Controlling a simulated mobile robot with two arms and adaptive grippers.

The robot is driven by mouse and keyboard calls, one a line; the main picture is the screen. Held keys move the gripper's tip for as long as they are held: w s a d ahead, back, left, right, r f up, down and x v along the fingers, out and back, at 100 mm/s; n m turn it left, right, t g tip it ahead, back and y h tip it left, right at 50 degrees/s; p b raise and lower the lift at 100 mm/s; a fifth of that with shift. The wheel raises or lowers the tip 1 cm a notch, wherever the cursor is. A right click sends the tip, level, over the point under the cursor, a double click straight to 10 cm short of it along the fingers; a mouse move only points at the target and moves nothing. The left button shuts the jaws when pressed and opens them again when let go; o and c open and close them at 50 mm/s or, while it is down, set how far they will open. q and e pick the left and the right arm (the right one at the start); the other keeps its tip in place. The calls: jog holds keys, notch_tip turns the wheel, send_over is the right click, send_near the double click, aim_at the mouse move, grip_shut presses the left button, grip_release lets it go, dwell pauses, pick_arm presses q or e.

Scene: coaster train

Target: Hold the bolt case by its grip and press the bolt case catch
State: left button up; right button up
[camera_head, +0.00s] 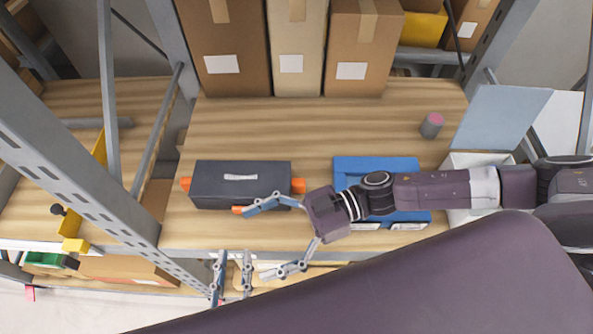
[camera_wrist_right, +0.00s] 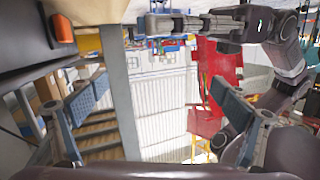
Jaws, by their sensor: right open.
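A dark case (camera_head: 215,190), which looks like the bolt case, lies on the wooden shelf. It has a pale bar on top, orange parts at both ends and one at its front edge (camera_head: 237,210). In the right wrist view an orange part (camera_wrist_right: 62,28) shows at upper left. My right gripper (camera_head: 276,236) is open and empty, pointing left; one finger overlaps the case's front right corner, and I cannot tell if they touch. My left gripper (camera_head: 232,272) shows two separated fingers with nothing between them, in front of the shelf edge; my own arm hides the rest.
A blue case (camera_head: 375,165) lies to the right, partly behind my right arm. A small grey cylinder with a pink top (camera_head: 432,125) and an open pale box (camera_head: 500,115) stand farther right. Cardboard boxes (camera_head: 225,50) line the back. A metal rack post (camera_head: 70,160) bounds the left.

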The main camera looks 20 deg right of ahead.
jog(key=w+d+r+t, duration=0.1)
jog(key=w+r+t, duration=0.1)
jog(key=w, duration=0.4)
jog(key=m+t+h, duration=0.3)
jog(key=h, duration=0.1)
send_near(275, 178)
jog(key=x, duration=0.5)
jog(key=shift+w+a+r, duration=0.2)
jog(key=shift+w, duration=0.05)
jog(key=shift+d+f, duration=0.1)
jog(key=shift+d, duration=0.25)
jog(key=shift+s+a+f, duration=0.1)
jog(key=shift+s+a, duration=0.05)
jog(key=x, duration=0.7)
jog(key=shift+a, duration=0.25)
jog(key=shift+c, duration=0.4)
